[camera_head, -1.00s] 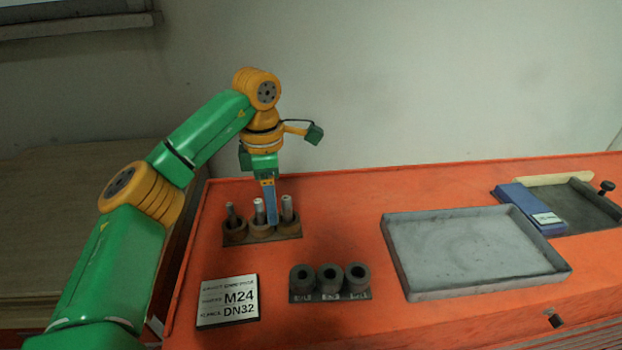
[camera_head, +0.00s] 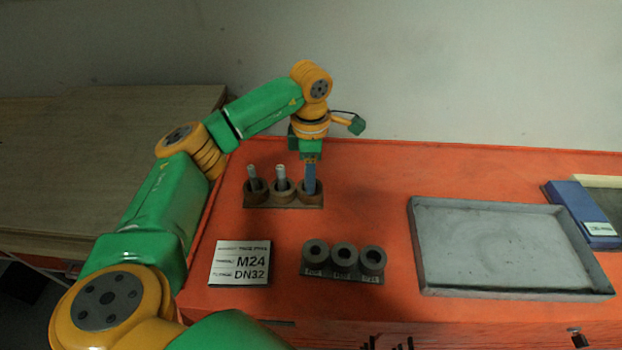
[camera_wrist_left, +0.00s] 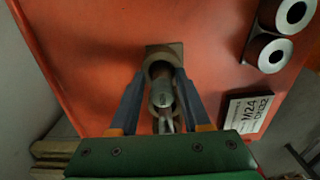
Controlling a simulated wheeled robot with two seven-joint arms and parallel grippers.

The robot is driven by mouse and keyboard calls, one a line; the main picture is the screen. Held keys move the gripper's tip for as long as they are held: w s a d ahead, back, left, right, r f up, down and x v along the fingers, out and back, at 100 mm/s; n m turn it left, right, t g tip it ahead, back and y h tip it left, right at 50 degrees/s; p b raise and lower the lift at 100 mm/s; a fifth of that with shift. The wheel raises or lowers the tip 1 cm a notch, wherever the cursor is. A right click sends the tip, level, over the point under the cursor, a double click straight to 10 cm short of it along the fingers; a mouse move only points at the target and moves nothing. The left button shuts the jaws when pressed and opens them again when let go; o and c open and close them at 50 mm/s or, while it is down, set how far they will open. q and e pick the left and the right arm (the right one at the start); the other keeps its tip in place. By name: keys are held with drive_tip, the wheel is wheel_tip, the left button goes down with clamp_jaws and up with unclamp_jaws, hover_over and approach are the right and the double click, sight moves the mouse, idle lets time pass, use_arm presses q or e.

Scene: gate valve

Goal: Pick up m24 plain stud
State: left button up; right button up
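A wooden holder (camera_head: 264,206) with three round cups stands on the orange bench. Two grey studs, the left one (camera_head: 254,180) and the middle one (camera_head: 281,174), stand upright in their cups. A third stud in the right cup is mostly hidden in the head view by my left gripper (camera_head: 309,188), which points down over that cup. In the left wrist view this stud (camera_wrist_left: 162,94) lies between the two blue fingers of my left gripper (camera_wrist_left: 161,78), with gaps visible at its sides. The fingers look open. I cannot read which stud is the plain M24. My right gripper is not in view.
A sign reading M24 and DN32 (camera_head: 240,262) lies in front of the holder. A rack with three dark nuts or sleeves (camera_head: 343,256) stands beside it. A grey tray (camera_head: 432,284) and a blue box (camera_head: 583,208) are to the right. Bench behind the holder is clear.

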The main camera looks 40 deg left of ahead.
use_arm(q)
drive_tip(key=shift+s+r, duration=0.15)
drive_tip(key=shift+s, duration=0.1)
clamp_jaws()
drive_tip(key=shift+w, duration=0.1)
drive_tip(key=shift+w, duration=0.1)
